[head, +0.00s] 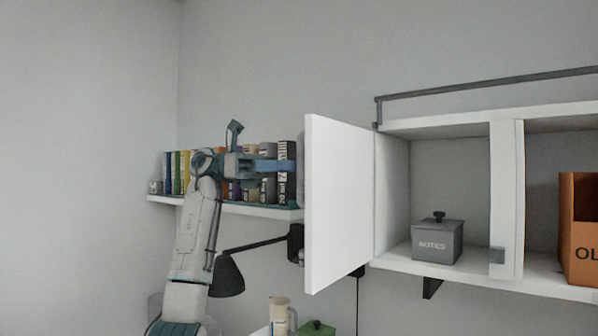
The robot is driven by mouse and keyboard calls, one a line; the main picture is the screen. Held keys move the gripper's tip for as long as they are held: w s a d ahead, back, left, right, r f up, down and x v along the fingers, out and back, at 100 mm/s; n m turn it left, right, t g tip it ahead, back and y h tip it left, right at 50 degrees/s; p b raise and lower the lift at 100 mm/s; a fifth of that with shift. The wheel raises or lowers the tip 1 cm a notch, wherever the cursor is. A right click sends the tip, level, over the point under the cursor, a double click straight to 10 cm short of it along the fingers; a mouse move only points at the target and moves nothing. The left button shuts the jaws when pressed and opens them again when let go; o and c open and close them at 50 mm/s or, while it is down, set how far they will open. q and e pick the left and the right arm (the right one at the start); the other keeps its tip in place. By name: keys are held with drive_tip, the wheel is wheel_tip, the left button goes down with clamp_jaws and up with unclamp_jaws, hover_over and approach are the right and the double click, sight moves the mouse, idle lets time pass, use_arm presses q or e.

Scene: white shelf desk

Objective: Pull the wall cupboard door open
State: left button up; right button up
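The white wall cupboard door (338,205) stands swung out wide from the left side of the cupboard (505,200). Its hinge side meets the left compartment, which is open to view. My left gripper (283,165) points right, to the left of the door's free edge and in front of the books. I cannot tell whether its fingertips touch the door, or whether they are parted. My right gripper is not in view.
A grey lidded box (438,243) stands in the left compartment, and an orange box (580,235) in the right one. A bookshelf (250,210) is behind my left arm. A black lamp (228,275) hangs below it, near a cream mug (279,315).

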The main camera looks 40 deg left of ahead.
use_arm(q)
drive_tip(key=s+a+b, duration=0.1)
drive_tip(key=a, duration=0.6)
drive_tip(key=shift+a, duration=0.25)
